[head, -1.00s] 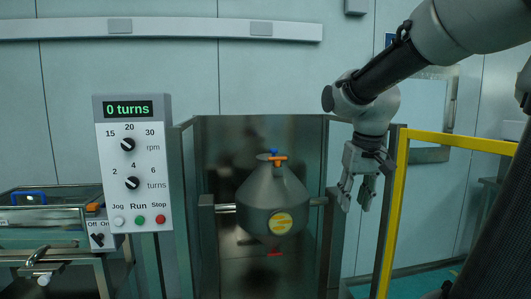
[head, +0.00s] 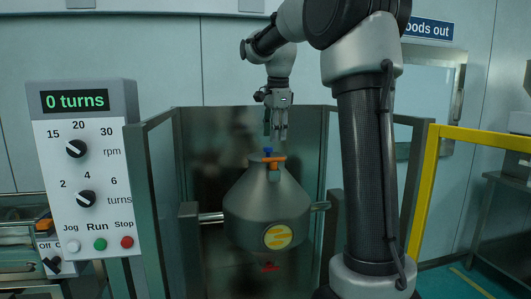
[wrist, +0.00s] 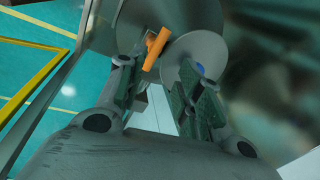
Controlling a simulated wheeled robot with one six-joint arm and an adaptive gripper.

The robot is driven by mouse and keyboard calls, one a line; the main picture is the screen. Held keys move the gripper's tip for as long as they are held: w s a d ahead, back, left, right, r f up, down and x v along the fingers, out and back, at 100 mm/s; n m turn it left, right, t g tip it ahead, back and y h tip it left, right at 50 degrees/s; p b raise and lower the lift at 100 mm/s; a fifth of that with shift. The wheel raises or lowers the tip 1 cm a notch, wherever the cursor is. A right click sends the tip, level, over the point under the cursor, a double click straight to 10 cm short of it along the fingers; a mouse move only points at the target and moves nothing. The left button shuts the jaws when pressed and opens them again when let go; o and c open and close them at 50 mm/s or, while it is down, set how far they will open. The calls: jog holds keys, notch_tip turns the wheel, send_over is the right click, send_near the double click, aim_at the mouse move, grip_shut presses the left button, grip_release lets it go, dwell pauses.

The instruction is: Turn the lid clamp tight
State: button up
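The orange lid clamp (head: 268,159) lies across the top of the grey cone-shaped drum (head: 262,203). A small blue knob (head: 268,150) shows beside it at the lid. My gripper (head: 275,136) points down just above the lid, apart from the clamp. In the wrist view, my fingers (wrist: 156,78) are spread with nothing held between them. The orange clamp (wrist: 155,49) shows beyond the left fingertip, and the blue knob (wrist: 200,69) is partly hidden behind the right finger.
Upright panels (head: 152,200) enclose the drum at the sides and back. A control box (head: 82,160) reading "0 turns" stands at left. A yellow rail (head: 480,138) is at right. My own arm stands in front of the right panel.

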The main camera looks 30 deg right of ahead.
aim_at(273, 163)
jog(key=f, duration=0.2)
jog(key=f+m, duration=0.1)
jog(key=f, duration=0.2)
jog(key=f+m, duration=0.1)
jog(key=f, duration=0.1)
jog(key=shift+w+d+f, duration=0.2)
jog(key=shift+w+f, duration=0.2)
jog(key=shift+c, duration=0.3)
grip_shut()
